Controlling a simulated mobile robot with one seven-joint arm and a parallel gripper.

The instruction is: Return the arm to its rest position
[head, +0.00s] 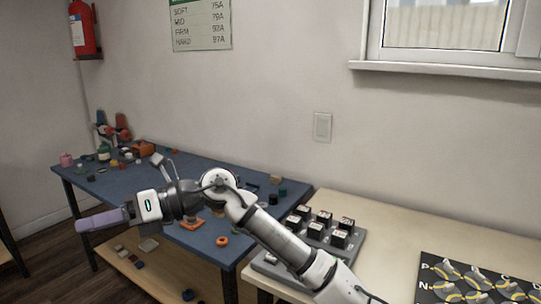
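My arm reaches from the lower right toward the left, across the front of the blue-topped workbench (190,168). My gripper (82,225) is at its far left end, pointing left. A long pale purple piece shows at the gripper's end, beyond the white hand. I cannot tell whether it is a held object or part of the gripper, and the separate fingertips do not show. The gripper hangs in the air in front of the bench's left part.
Small items, including an orange ring (222,241), lie on the bench and its lower shelf (165,272). A light table (395,235) at right bears a grey rack (318,240) of black blocks and a black board (470,278). A fire extinguisher (84,30) hangs at left.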

